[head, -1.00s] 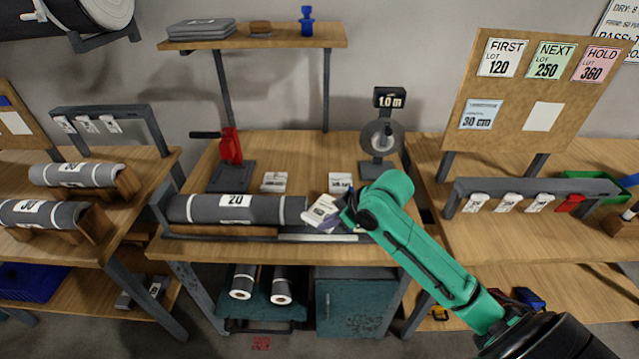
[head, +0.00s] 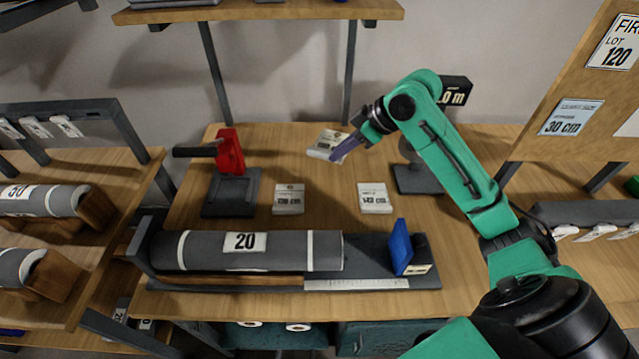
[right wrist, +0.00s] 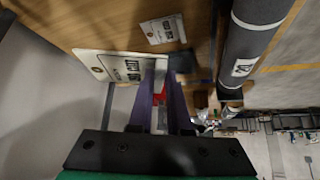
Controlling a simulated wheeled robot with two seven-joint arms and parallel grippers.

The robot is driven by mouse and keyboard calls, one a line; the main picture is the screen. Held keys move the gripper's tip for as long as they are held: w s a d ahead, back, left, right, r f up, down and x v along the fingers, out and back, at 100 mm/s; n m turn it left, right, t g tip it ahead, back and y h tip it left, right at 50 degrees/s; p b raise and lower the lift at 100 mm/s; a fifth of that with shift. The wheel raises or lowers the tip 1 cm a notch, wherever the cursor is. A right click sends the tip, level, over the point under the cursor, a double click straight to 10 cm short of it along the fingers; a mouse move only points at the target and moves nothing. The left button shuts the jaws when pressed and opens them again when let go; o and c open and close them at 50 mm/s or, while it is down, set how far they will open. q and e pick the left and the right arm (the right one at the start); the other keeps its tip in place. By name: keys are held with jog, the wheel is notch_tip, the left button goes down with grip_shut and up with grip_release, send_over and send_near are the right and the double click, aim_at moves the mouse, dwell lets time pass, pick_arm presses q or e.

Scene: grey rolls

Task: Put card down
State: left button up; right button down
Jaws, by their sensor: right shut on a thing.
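My right gripper (head: 346,149) is shut on a white card (head: 326,142) with dark print. The card is held by its edge over the back of the middle table (head: 300,165); I cannot tell if it touches the top. In the right wrist view, the purple fingers (right wrist: 160,95) close on the edge of the same card (right wrist: 112,66). Two more white cards lie flat on the table, a left one (head: 289,198) and a right one (head: 374,197). One of them also shows in the right wrist view (right wrist: 163,28). My left gripper is not in view.
A grey roll (head: 200,251) labelled 20 lies in a cradle along the front, with a blue plate (head: 401,247) at its right end. The tabletop between the two cards is bare.

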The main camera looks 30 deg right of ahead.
jog(key=shift+f, duration=0.75)
jog(key=f, duration=0.5)
jog(key=s+f+p, duration=0.1)
jog(key=f, duration=0.5)
jog(key=s+f, duration=0.1)
jog(key=f, duration=0.5)
jog(key=shift+f+p, duration=0.15)
jog(key=shift+p, duration=0.15)
jog(key=shift+w+f, duration=0.1)
jog(key=c, duration=0.9)
grip_release()
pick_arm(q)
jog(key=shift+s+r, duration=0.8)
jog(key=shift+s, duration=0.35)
pick_arm(e)
jog(key=shift+o, duration=0.2)
